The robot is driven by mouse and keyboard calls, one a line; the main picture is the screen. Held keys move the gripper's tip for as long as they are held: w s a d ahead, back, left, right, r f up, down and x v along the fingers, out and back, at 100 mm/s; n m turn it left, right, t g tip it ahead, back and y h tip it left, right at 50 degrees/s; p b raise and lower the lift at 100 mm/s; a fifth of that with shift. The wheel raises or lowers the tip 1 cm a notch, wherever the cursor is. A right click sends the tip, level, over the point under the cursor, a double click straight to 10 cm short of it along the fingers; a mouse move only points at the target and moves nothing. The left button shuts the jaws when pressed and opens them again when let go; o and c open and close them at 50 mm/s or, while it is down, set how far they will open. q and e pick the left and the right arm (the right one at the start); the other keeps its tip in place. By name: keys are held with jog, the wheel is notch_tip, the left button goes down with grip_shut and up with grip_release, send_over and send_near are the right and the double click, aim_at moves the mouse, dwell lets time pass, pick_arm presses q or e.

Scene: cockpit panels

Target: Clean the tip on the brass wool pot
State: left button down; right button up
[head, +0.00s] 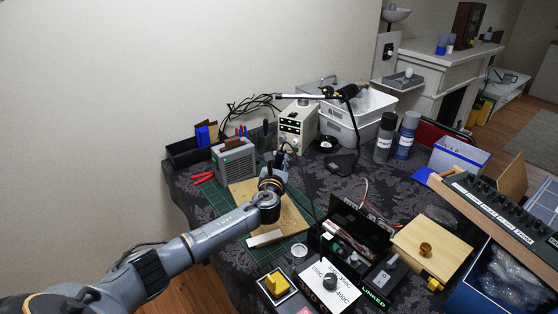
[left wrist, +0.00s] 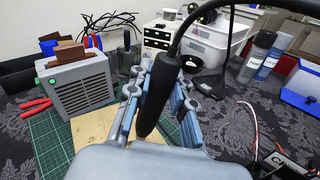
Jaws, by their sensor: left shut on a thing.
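My left gripper (head: 277,166) is over the wooden board and green mat, with its fingertips largely hidden behind the wrist in the head view. In the left wrist view the gripper (left wrist: 158,90) is shut on a black soldering iron handle (left wrist: 156,92), which stands steeply between the blue-grey fingers. A thick black cable arches up from the handle. The iron's tip is hidden. My right gripper is not in view.
A grey fan box (head: 234,158) and red pliers (head: 202,178) stand left of the wooden board (head: 293,216). A cream power supply (head: 298,124) is behind.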

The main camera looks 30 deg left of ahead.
pick_arm(q)
jog(key=shift+f+b, duration=0.35)
jog(key=shift+f, duration=0.25)
dwell(0.6)
jog(key=shift+p, duration=0.3)
jog(key=shift+r+p, duration=0.85)
jog(key=shift+p, duration=0.05)
jog(key=shift+f+b, duration=0.55)
jog(key=shift+f, duration=0.25)
